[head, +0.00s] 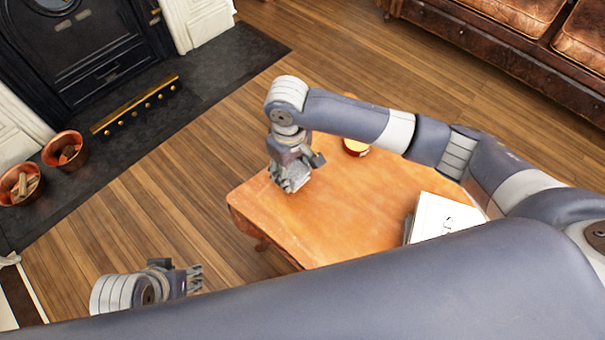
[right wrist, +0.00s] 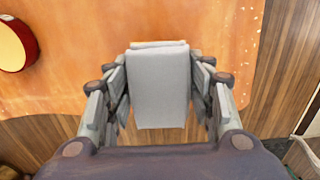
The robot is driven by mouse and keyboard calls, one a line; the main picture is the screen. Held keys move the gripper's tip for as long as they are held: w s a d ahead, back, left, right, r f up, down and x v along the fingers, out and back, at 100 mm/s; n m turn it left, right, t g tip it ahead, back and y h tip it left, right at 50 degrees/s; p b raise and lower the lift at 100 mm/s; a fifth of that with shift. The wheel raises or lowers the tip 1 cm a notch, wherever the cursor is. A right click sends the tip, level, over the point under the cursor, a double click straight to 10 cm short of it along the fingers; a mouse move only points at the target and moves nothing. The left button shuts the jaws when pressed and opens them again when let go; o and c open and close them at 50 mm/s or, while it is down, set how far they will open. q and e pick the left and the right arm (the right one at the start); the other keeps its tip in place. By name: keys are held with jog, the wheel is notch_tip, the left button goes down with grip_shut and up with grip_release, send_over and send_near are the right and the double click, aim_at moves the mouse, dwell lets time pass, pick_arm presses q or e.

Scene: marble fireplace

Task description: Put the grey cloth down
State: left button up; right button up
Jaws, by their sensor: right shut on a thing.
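The grey cloth (right wrist: 158,88) shows in the right wrist view as a folded, light grey rectangle between the fingers of my right gripper (right wrist: 160,98). The gripper is shut on it. In the head view my right gripper (head: 292,182) points down at the left part of the wooden table (head: 290,222), close to its edge. The cloth is hardly distinguishable from the fingers there. I cannot tell whether the cloth touches the table top. My left gripper (head: 194,279) is at the lower left, away from the table, and its finger opening is unclear.
A red and yellow round object (head: 355,148) stands on the table behind my right arm; it also shows in the right wrist view (right wrist: 14,44). A white book (head: 440,216) lies at the table's right. Copper buckets (head: 66,149) stand by the fireplace. A leather sofa (head: 500,35) is at the back.

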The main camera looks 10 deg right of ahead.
jog(key=d, duration=0.2)
jog(key=shift+w+d+f, duration=0.2)
jog(key=shift+w+d, duration=0.15)
notch_tip(320, 180, down, 4)
jog(key=shift+r+b, duration=0.25)
jog(key=shift+b, duration=0.75)
jog(key=shift+r, duration=0.1)
jog(key=o, duration=0.9)
jog(key=shift+o, duration=0.2)
